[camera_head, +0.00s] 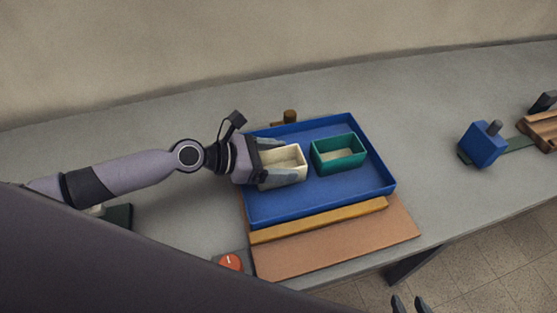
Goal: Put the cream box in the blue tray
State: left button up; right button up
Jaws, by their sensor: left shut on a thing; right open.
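The blue tray (345,196) lies on the grey table, near the middle of the view. The cream box (294,182) is an open-topped box at the left part of the tray. My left gripper (285,164) reaches in from the left and is shut on the cream box, with a finger on either side of it. I cannot tell whether the box touches the tray floor. My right gripper (411,304) shows only as dark fingertips at the bottom edge, open and away from the table.
A green open box (338,153) stands in the tray, just right of the cream box. A yellow-brown bar (320,222) and a tan board (340,245) lie before the tray. A red button (230,262) is at front left. A blue block (482,145) stands at right.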

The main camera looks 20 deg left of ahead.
pick_arm(q)
jog(key=o, duration=1.1)
jog(key=shift+f, duration=0.1)
jog(key=shift+c, duration=0.2)
jog(key=shift+a+r, duration=0.15)
jog(key=shift+r, duration=0.05)
jog(key=b+v, duration=0.1)
jog(key=v, duration=0.9)
jog(key=shift+s+a+f+b, duration=0.1)
jog(key=shift+s+b, duration=0.1)
jog(key=shift+b, duration=0.2)
jog(key=shift+s+a+r, duration=0.35)
jog(key=shift+a+r, duration=0.05)
jog(key=shift+a, duration=0.1)
jog(key=shift+s, duration=0.1)
